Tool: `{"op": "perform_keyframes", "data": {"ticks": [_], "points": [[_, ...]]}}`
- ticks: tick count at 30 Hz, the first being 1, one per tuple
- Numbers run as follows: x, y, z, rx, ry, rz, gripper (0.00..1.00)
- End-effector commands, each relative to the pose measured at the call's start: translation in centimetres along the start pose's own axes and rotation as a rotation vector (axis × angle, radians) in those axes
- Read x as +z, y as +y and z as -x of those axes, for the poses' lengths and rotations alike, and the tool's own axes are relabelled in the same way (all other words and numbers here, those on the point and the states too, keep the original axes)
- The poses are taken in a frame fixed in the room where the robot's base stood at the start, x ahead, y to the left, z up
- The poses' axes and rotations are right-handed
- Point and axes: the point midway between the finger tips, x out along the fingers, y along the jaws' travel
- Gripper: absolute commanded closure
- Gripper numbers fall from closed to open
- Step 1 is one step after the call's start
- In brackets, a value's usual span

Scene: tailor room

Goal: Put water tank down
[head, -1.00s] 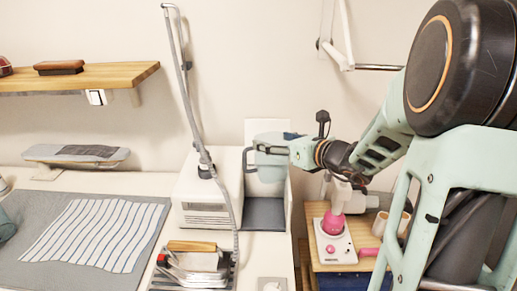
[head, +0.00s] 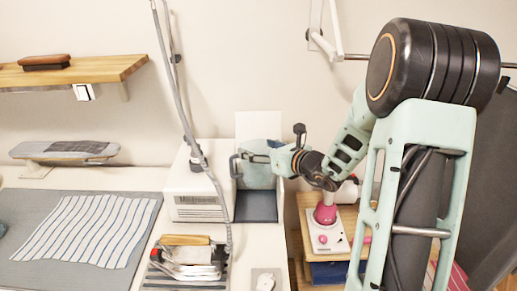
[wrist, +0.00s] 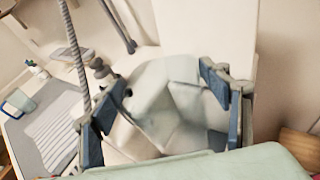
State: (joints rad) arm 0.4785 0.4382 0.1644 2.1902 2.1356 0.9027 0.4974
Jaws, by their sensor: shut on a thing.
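The water tank (head: 259,177) is a pale, translucent blue-grey container with a handle on its left. It is upright just right of the white steam station (head: 195,192), over a dark blue-grey base (head: 257,210) with a white back panel. I cannot tell whether the tank touches the base. My gripper (head: 271,160) is shut on the tank from the right, near its upper part. In the wrist view the tank (wrist: 165,85) sits between the blue fingers of my gripper (wrist: 160,115); its underside is hidden.
Left on the table are a striped cloth (head: 90,230) on a grey mat and a rack with an iron (head: 187,262). A hose (head: 180,90) rises from the station. A wooden side stand (head: 308,210) with a pink-and-white device (head: 326,232) is at right. A shelf (head: 85,70) is upper left.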

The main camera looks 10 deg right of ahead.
Motion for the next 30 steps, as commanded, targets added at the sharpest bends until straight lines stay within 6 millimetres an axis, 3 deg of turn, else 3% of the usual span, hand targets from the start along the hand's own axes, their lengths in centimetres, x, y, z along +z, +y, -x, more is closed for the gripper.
{"op": "perform_keyframes", "data": {"ticks": [5,6,9,23,30], "points": [[-0.5,-0.1,-0.2,0.000,-0.002,0.001,0.88],[-0.4,0.0,-0.1,0.000,0.000,0.000,0.26],[-0.3,0.0,-0.1,0.000,0.000,0.000,0.15],[0.4,0.0,0.1,0.000,0.000,0.000,0.12],[0.0,-0.1,4.5,-0.005,-0.002,0.003,0.12]]}}
